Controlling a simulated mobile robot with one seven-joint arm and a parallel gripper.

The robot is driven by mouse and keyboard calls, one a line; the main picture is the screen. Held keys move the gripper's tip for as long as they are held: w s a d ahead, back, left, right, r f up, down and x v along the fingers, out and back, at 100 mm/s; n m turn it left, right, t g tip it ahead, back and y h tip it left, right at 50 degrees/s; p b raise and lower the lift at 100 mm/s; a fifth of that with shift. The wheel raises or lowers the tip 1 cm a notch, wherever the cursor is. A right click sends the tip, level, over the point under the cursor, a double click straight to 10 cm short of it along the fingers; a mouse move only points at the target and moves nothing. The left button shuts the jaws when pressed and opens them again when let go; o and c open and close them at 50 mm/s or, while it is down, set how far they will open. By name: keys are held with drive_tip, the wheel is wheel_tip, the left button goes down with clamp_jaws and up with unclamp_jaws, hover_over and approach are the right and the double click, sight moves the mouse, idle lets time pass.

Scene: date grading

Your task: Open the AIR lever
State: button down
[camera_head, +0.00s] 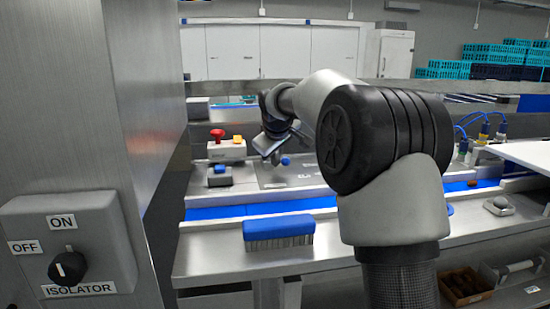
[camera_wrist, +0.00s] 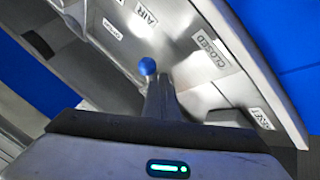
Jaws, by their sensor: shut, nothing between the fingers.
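The AIR lever's blue ball knob (camera_head: 285,161) stands over the metal panel in the head view. In the wrist view the blue knob (camera_wrist: 147,66) sits just beyond the tip of my shut gripper (camera_wrist: 158,82), between a small label to its left, hard to read, and the CLOSED label (camera_wrist: 210,50). The AIR label (camera_wrist: 146,12) is above it. In the head view my gripper (camera_head: 272,154) is low over the panel, close beside the knob. I cannot tell whether they touch. The lever's arm is mostly hidden.
A blue brush (camera_head: 278,232) lies on the front ledge. The isolator switch (camera_head: 68,268) is at near left.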

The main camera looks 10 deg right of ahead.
drive_tip(key=shift+d+r, duration=0.1)
drive_tip(key=shift+d, duration=0.15)
drive_tip(key=n+p, duration=0.1)
drive_tip(key=d+n+y+p, duration=0.1)
drive_tip(key=shift+w+d+r+p, duration=0.1)
drive_tip(key=shift+w+p, duration=0.2)
drive_tip(key=shift+w+d+p, duration=0.45)
drive_tip(key=shift+d+p, duration=0.05)
drive_tip(key=shift+d, duration=0.1)
drive_tip(key=shift+w+d+p, duration=0.4)
drive_tip(key=shift+d+p, duration=0.05)
drive_tip(key=shift+d, duration=0.15)
drive_tip(key=shift+w+d+p, duration=0.25)
drive_tip(key=shift+w+p, duration=0.1)
drive_tip(key=shift+w+d+r, duration=0.1)
drive_tip(key=shift+w+d, duration=0.05)
